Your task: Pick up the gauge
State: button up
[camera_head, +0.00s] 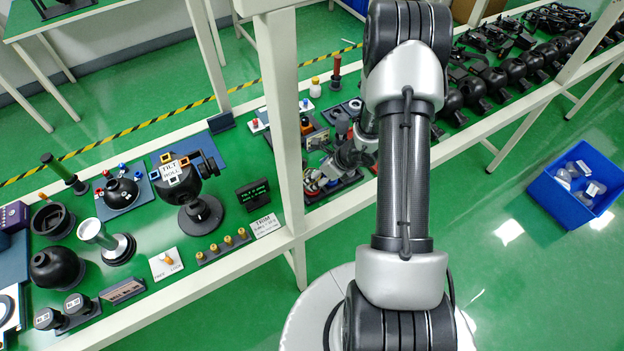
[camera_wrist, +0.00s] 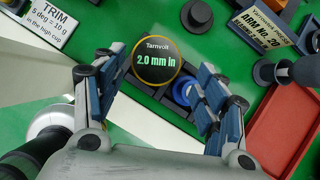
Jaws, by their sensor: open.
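The gauge (camera_wrist: 157,62) is a round black dial with a yellow rim. It reads "Tarnvolt 2.0 mm in" in the wrist view. My gripper (camera_wrist: 158,68) is open, with one finger to the left of the dial and one to its right. The dial shows between the fingertips, and neither finger visibly closes on it. How far the fingers are above it I cannot tell. In the head view my arm reaches to the bench, and I cannot make out the gauge there.
Beside the gauge is a dark holder with a blue ring (camera_wrist: 183,92). A red tray (camera_wrist: 285,130) lies to the right. A TRIM sign (camera_wrist: 52,24) and an ARM No.20 sign (camera_wrist: 260,28) stand near. A bench post (camera_head: 281,110) rises left of my arm. A blue bin (camera_head: 575,205) stands on the floor.

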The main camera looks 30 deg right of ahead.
jog(key=x, duration=0.2)
jog(key=b+x, duration=0.1)
jog(key=x, duration=0.1)
jog(key=shift+s+a, duration=0.2)
jog(key=shift+a, duration=0.1)
jog(key=shift+w+a+f, duration=0.1)
jog(key=shift+w+f, duration=0.2)
jog(key=shift+f, duration=0.15)
jog(key=shift+c, duration=0.3)
jog(key=c, duration=1.2)
jog(key=shift+c, duration=0.2)
jog(key=shift+r, duration=0.1)
